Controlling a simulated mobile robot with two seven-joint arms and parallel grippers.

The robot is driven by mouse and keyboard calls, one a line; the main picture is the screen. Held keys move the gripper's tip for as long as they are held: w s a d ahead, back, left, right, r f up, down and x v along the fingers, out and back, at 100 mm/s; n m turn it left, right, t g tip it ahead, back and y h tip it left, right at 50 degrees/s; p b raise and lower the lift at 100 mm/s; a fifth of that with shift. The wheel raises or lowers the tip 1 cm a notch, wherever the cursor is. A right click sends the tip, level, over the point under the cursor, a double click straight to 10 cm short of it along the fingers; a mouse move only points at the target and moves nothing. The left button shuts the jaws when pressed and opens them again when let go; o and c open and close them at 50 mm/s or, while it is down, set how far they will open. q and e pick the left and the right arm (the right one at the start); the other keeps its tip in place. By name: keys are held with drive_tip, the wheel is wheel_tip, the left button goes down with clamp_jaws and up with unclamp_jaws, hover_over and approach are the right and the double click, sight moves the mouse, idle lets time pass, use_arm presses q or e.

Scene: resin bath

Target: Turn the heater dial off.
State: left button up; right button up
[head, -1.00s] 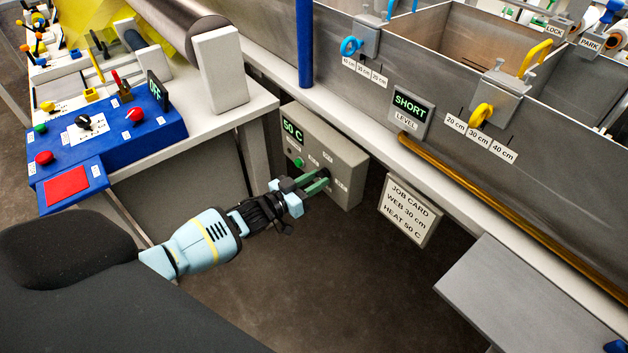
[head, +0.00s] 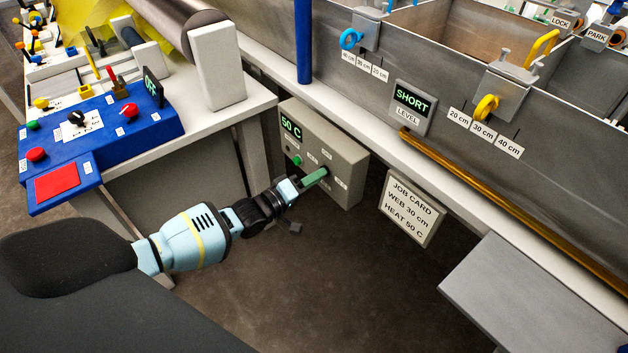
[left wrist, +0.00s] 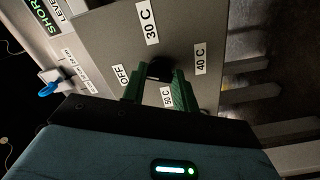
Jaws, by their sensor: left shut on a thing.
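The grey heater box (head: 345,158) hangs under the bench edge, with a lit display (head: 291,127) reading 50 C and a green button (head: 297,160). My left gripper (head: 325,174) is at the box front, its green fingers shut on the dial. In the left wrist view the dark dial (left wrist: 160,69) shows between the green fingertips (left wrist: 160,85). Labels OFF (left wrist: 121,75), 30 C (left wrist: 149,21), 40 C (left wrist: 200,59) and 50 C (left wrist: 166,97) surround it. The dial's pointer is mostly hidden by the fingers. My right gripper is not in view.
A job card (head: 411,208) reading WEB 30 cm, HEAT 50 C hangs right of the box. A grey panel (head: 520,290) is at lower right. A blue control console (head: 105,135) with a display reading OFF is at left. Open floor (head: 340,280) lies below the box.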

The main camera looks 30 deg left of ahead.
use_arm(q)
drive_tip(key=shift+n+b, duration=1.05)
drive_tip(key=shift+n, duration=1.35)
drive_tip(key=shift+r+n, duration=0.1)
drive_tip(key=shift+n, duration=0.2)
drive_tip(key=o, duration=1)
drive_tip(key=shift+s, duration=0.1)
drive_tip(key=shift+p+v, duration=0.45)
drive_tip(key=shift+v, duration=3.4)
